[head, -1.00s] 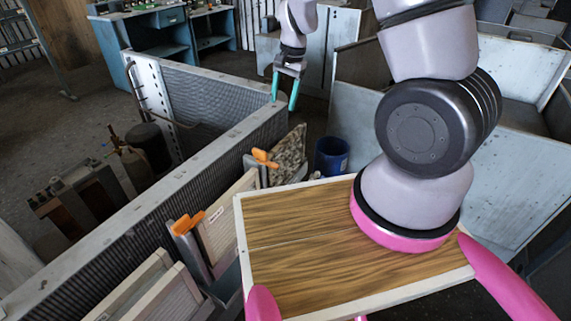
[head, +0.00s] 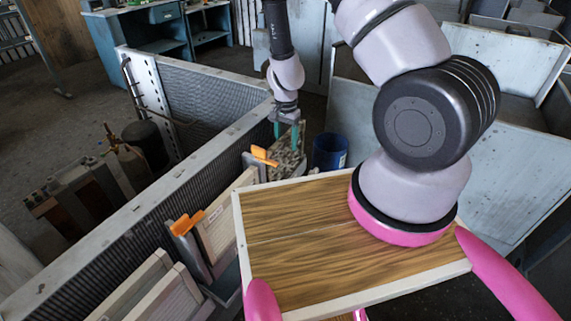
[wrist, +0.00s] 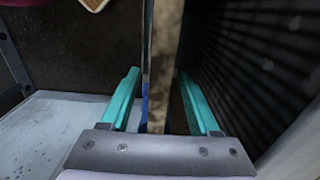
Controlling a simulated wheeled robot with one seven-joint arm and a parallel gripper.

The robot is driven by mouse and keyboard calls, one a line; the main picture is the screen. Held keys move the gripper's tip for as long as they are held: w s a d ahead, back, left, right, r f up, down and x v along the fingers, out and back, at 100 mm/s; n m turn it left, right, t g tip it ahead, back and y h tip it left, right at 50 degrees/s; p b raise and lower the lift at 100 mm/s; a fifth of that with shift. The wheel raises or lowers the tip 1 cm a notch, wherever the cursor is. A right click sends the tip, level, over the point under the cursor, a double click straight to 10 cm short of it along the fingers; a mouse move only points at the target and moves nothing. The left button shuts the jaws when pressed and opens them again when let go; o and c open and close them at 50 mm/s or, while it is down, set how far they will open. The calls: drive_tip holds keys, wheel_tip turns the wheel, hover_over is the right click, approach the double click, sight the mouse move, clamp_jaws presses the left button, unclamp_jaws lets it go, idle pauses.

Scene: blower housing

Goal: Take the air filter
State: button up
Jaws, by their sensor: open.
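A dirty, speckled brown-grey panel, which looks like the air filter (head: 285,165), stands on edge in the slot beside the ribbed housing wall. My gripper (head: 286,133) is open over its top part, with one teal finger toward each side. In the wrist view the panel (wrist: 163,60) shows nearly edge-on, running between the open fingers of my gripper (wrist: 160,103). Gaps seem to remain at both sides, and I cannot tell whether either finger touches it. The panel's lower part is hidden.
The grey ribbed housing wall (head: 150,215) runs close on the left. Orange clips (head: 265,156) (head: 186,224) top the posts nearby. Pale-framed panels (head: 228,225) stand in the nearer slots. A blue bin (head: 330,152) stands just right of the dirty panel.

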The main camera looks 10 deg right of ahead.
sight(286, 149)
wheel_tip(286, 149, down, 4)
drive_tip(key=shift+r, duration=0.25)
drive_tip(key=shift+c, duration=0.3)
clamp_jaws()
idle(1.0)
